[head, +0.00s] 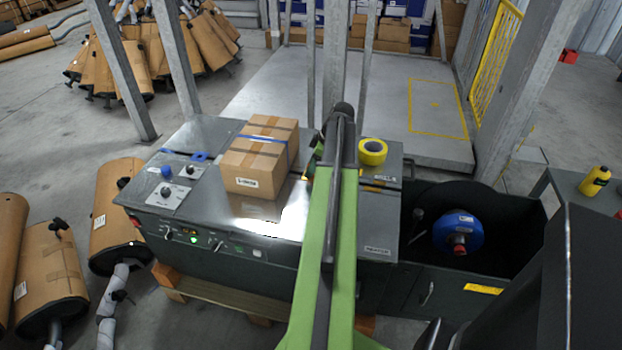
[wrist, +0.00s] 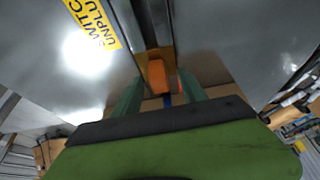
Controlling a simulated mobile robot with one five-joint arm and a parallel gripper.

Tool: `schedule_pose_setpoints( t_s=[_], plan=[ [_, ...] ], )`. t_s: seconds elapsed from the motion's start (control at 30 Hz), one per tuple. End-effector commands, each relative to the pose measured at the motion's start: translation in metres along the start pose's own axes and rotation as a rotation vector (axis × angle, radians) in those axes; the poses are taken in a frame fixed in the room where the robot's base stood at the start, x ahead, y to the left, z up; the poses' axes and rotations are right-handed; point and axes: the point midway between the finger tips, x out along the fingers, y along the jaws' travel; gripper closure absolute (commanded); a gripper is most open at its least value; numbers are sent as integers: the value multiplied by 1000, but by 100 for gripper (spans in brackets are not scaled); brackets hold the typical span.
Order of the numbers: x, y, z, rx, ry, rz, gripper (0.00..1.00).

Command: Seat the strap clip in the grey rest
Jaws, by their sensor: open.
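In the wrist view an orange block (wrist: 157,76), possibly the strap clip, lies at the end of a dark channel (wrist: 153,22) in the metal top. My gripper (wrist: 160,84) is open, its two green fingers apart with the orange block showing between and beyond them. I cannot tell whether either finger touches it. A short blue strip shows below the block. In the head view my arm hides most of the gripper and this spot. I cannot make out the grey rest for certain in either view.
A strapped carton (head: 258,160) stands on the metal machine top (head: 225,131), left of my arm. A dark bin with a blue reel (head: 458,232) is at right. Wrapped mufflers (head: 118,210) lie on the floor at left.

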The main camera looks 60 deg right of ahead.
Motion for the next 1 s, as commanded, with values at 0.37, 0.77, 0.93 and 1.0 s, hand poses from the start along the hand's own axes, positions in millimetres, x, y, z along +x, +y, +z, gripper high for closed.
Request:
schedule_pose_setpoints(
  t_s=[0.37,0.77,0.93,1.0],
  plan=[
    [8,0,0,0,0,0,51],
    [9,0,0,-1,0,0,100],
    [9,0,0,-1,0,0,100],
    [9,0,0,-1,0,0,100]
  ],
)
